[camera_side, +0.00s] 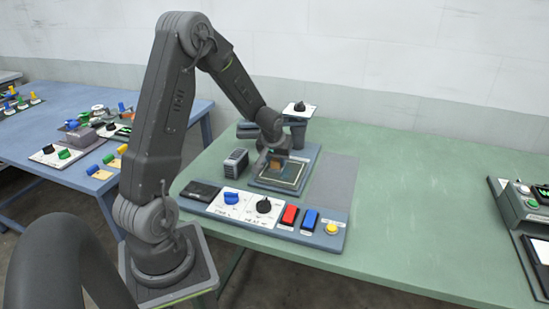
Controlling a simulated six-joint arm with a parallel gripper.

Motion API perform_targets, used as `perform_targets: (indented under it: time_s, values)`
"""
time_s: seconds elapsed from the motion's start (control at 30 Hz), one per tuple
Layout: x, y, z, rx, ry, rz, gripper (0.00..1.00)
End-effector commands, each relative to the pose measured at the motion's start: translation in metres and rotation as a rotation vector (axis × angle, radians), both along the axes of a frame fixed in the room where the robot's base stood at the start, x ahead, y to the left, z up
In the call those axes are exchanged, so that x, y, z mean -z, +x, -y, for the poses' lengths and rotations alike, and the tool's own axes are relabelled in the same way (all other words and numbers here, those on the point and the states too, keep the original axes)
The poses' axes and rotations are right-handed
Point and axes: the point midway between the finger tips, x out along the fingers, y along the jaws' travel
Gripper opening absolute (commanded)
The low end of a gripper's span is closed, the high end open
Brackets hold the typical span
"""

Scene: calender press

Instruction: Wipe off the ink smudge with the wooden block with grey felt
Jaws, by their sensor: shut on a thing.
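My gripper (275,155) points down over the framed plate (293,183) and is shut on the wooden block (276,165). The block shows as a small orange-brown piece under my gripper. Its grey felt is not visible at this size. The block is low over the plate; I cannot tell whether it touches the surface. I cannot make out the ink smudge; it may be too small to see or hidden by the block and my gripper.
A control panel (325,240) with a blue knob (231,198), a black knob (264,205), a red switch (290,215), a blue switch (310,219) and a yellow button (332,228) lies in front. A dark ribbed box (236,163) stands left of the plate.

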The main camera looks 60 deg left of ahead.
Motion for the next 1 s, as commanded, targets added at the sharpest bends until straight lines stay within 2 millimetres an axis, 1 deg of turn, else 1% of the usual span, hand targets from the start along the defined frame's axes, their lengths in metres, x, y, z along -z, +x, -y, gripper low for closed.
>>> perform_targets:
  time_s: [0.03,0.63,0.77,1.0]
  values:
    - [0.001,0.004,0.005,0.005,0.000,-0.001,0.11]
    - [0.001,0.042,0.043,0.003,0.000,-0.002,0.11]
    - [0.000,0.031,0.051,0.002,-0.002,-0.001,0.11]
    - [0.000,0.015,0.034,-0.003,-0.002,-0.001,0.11]
